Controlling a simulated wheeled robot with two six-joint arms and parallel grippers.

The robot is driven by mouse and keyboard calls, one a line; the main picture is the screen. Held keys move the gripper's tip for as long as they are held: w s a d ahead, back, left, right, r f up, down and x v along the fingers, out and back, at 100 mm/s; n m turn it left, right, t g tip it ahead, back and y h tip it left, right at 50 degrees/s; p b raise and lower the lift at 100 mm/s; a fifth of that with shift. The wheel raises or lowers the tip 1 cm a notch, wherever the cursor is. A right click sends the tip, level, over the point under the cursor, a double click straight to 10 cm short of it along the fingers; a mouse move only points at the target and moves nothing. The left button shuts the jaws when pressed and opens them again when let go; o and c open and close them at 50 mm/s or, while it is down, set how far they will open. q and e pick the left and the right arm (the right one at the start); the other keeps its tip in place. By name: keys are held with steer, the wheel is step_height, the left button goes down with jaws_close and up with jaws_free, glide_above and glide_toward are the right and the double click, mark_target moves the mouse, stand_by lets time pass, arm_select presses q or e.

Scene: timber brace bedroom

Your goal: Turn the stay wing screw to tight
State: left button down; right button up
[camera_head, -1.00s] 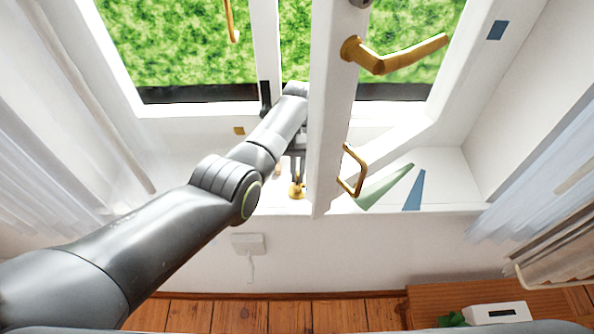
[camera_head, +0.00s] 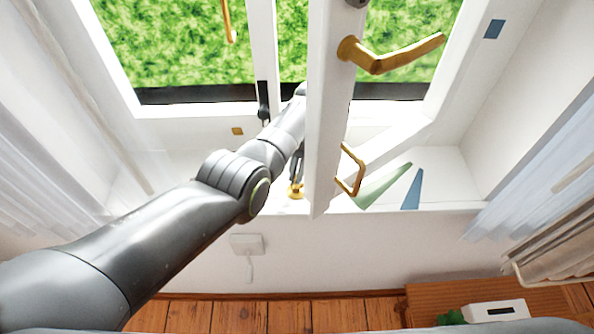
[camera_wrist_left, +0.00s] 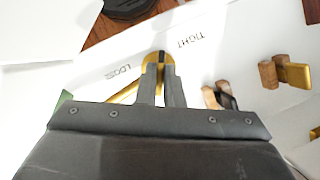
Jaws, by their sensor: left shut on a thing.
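The brass stay wing screw (camera_head: 295,191) sits low at the sill, just left of the open white window sash. It also shows in the left wrist view (camera_wrist_left: 171,60), between and beyond my fingertips. My left gripper (camera_head: 297,168) reaches down to it and is shut on it; the sash hides part of my wrist. In the left wrist view, my two dark fingers (camera_wrist_left: 162,82) are close together at the brass. The word TIGHT (camera_wrist_left: 190,42) is printed to the right of the screw, and LOOSE (camera_wrist_left: 118,72) to the left. My right gripper is not in view.
The open sash (camera_head: 330,120) stands close to the right of my left arm, with a brass lever handle (camera_head: 385,57) and a brass pull (camera_head: 350,170). Green and blue wedges (camera_head: 413,190) lie on the sill at right. Curtains hang at both sides.

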arm_select(q)
steer(key=shift+s+f, duration=0.1)
steer(key=shift+f, duration=0.05)
steer(key=c, duration=1.6)
jaws_free()
steer(key=shift+o, duration=0.2)
steer(key=b+v, duration=0.5)
steer(key=v, duration=0.7)
